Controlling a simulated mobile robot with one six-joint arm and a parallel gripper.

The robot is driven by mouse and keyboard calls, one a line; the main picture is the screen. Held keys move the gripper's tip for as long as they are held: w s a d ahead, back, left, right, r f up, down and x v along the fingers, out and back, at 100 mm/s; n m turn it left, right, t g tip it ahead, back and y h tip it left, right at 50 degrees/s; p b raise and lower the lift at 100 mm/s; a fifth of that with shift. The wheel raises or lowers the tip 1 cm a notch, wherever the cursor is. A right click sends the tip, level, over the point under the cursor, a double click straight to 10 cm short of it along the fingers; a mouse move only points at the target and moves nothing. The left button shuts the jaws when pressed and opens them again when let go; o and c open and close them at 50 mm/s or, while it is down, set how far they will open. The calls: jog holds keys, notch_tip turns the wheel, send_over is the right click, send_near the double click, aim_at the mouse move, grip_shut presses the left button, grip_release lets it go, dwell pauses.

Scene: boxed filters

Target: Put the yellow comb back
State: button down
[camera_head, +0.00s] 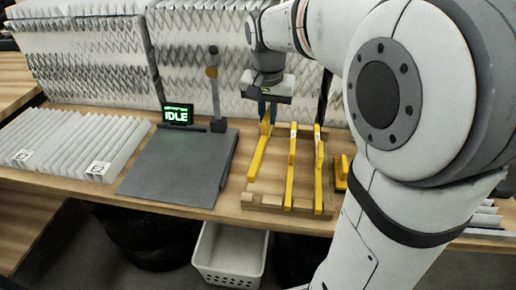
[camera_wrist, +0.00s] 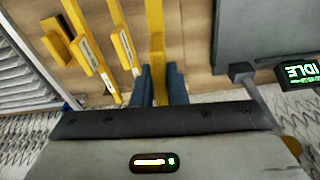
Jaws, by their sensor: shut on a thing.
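My gripper (camera_head: 267,108) has blue fingers and is shut on the upright handle of a yellow comb (camera_head: 258,152). In the wrist view the fingers (camera_wrist: 161,86) sit on both sides of the yellow comb (camera_wrist: 156,40). The held comb is the leftmost of the yellow bars, over the left part of a wooden rack (camera_head: 264,203). I cannot tell whether it rests on the rack or hangs just above it. Two more yellow combs, a middle one (camera_head: 290,178) and a right one (camera_head: 318,182), lie along the rack, roughly parallel to it.
A grey plate device (camera_head: 175,167) with a post and an "IDLE" screen (camera_head: 177,114) stands left of the rack. White pleated filters (camera_head: 68,140) lie further left, and others stand behind. A small yellow piece (camera_head: 341,172) is right of the rack. A white basket (camera_head: 230,255) is below.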

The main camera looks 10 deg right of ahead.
notch_tip(320, 180, down, 10)
jog(key=w+n, duration=0.1)
jog(key=w, duration=0.1)
jog(key=shift+w+f, duration=0.2)
jog(key=shift+f, duration=0.05)
jog(key=shift+f, duration=0.55)
jog(key=c, duration=1.5)
grip_release()
jog(key=shift+o, duration=0.2)
jog(key=shift+r, duration=0.1)
